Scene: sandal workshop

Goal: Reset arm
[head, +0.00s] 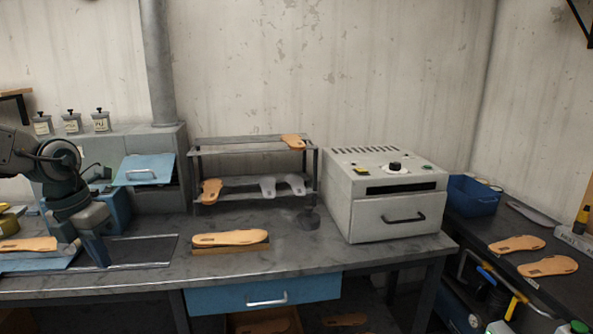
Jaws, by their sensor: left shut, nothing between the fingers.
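My left arm comes in from the left, and its gripper (102,258) points down near the left end of the workbench (330,262). Its fingers are shut and hold nothing. They are just right of a tan sole lying on a blue surface (45,263); I cannot tell whether they touch that surface. My right gripper is out of view.
A tan sole (230,238) lies on a block mid-bench. Behind it stands a rack (245,144) with soles and grey pieces. A white oven (385,213) stands right. A blue bin (472,196) and two soles are on the side table. The front middle of the bench is clear.

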